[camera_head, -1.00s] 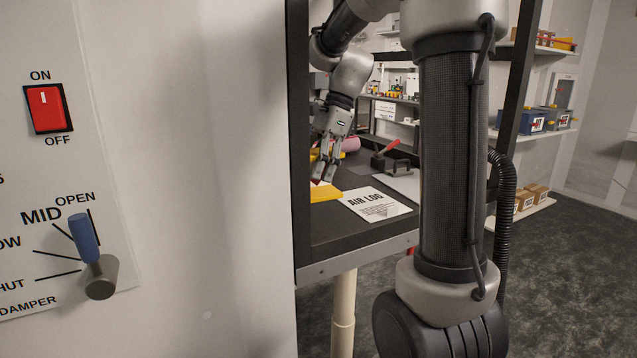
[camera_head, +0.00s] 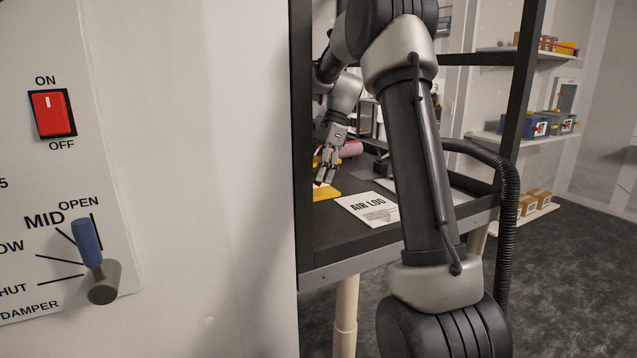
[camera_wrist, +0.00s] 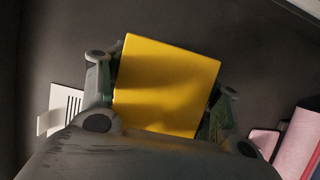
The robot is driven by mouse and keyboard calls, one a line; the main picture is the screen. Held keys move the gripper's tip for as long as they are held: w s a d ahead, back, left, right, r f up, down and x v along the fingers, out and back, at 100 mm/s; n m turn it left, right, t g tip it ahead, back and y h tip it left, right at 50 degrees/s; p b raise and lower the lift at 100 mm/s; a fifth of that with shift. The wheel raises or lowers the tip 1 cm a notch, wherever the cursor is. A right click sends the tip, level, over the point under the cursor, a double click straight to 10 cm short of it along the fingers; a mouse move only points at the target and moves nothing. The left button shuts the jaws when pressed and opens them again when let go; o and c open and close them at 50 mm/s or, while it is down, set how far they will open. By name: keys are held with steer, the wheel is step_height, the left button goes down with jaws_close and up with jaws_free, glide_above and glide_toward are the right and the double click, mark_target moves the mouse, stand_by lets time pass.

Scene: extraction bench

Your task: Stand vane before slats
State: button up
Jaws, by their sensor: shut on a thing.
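My gripper (camera_wrist: 163,80) is shut on a yellow square plate, apparently the vane (camera_wrist: 167,85). The plate fills the space between the fingers in the wrist view, slightly turned. A white piece with black stripes (camera_wrist: 70,103), perhaps the slats, shows beyond the left finger, partly cut off by it. In the head view my gripper (camera_head: 326,180) points down over the bench. A yellow patch (camera_head: 325,193) shows by its fingertips; I cannot tell there whether it is the held plate or something on the bench.
The dark bench top (camera_head: 345,240) carries an AIR LOG sheet (camera_head: 368,208) near its front edge. A pink roll (camera_wrist: 298,145) lies to the right in the wrist view. A bench post and a wall panel with a red switch (camera_head: 53,113) and a damper knob (camera_head: 100,280) stand at left.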

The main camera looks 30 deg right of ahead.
mark_target(317, 183)
steer(key=shift+f, duration=1.7)
steer(key=shift+f, duration=0.15)
steer(key=o, duration=1.4)
steer(key=shift+o, duration=0.2)
